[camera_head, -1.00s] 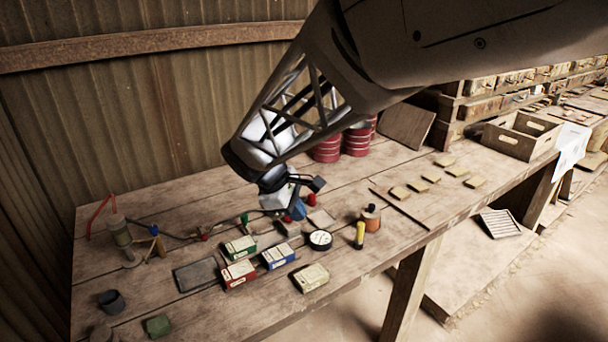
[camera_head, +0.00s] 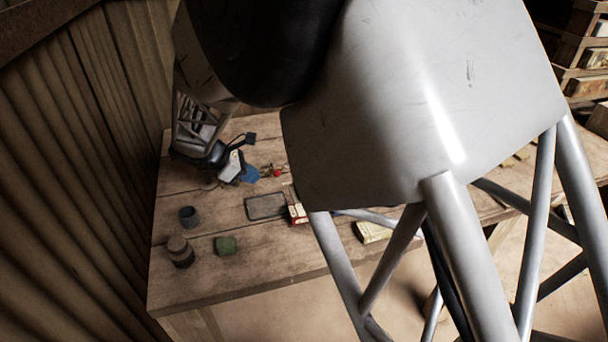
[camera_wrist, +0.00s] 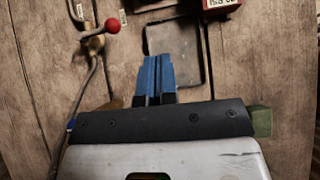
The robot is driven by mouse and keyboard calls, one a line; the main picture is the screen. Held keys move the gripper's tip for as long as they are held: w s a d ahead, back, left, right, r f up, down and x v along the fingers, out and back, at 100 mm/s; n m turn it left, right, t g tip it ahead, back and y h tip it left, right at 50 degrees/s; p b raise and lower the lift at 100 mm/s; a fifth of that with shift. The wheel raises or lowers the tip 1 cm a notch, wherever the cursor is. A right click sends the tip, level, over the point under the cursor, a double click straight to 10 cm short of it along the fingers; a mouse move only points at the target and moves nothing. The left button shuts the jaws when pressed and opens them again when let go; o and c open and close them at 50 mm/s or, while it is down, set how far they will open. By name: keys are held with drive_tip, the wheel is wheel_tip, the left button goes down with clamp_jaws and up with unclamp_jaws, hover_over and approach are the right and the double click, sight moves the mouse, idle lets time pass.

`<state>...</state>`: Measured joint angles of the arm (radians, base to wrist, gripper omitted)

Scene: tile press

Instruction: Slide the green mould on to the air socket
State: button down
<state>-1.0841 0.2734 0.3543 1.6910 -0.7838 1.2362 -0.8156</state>
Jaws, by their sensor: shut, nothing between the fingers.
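My gripper (camera_head: 250,173) has blue fingers, shut and empty, pointing down over the bench left of the grey tray. In the wrist view the shut fingers (camera_wrist: 157,80) overlap the near left edge of the tray. A green block (camera_head: 226,245), the only green piece I can make out, lies near the bench's front edge; I cannot tell for sure that it is the mould. A green corner (camera_wrist: 262,121) shows beside the gripper body in the wrist view. A brass fitting with a red ball knob (camera_wrist: 113,25) stands left of the fingers, with a hose. I cannot pick out the air socket.
The grey tray (camera_head: 265,207) lies flat, with a red box (camera_head: 297,213) to its right. A grey cup (camera_head: 188,217) and a dark jar (camera_head: 181,252) stand at the left. My arm hides much of the bench's right side.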

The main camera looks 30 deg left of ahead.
sight(296, 191)
drive_tip(key=shift+s+a+f, duration=0.25)
drive_tip(key=shift+a+f, duration=0.05)
drive_tip(key=shift+a, duration=0.2)
drive_tip(key=shift+x, duration=0.9)
drive_tip(key=x, duration=0.8)
drive_tip(key=shift+w+d, duration=0.1)
drive_tip(key=shift+w, duration=0.05)
drive_tip(key=shift+w+d, duration=1.4)
drive_tip(key=shift+w, duration=0.1)
drive_tip(key=w+d, duration=0.7)
drive_tip(key=shift+w+d, duration=0.2)
drive_tip(key=shift+d, duration=0.1)
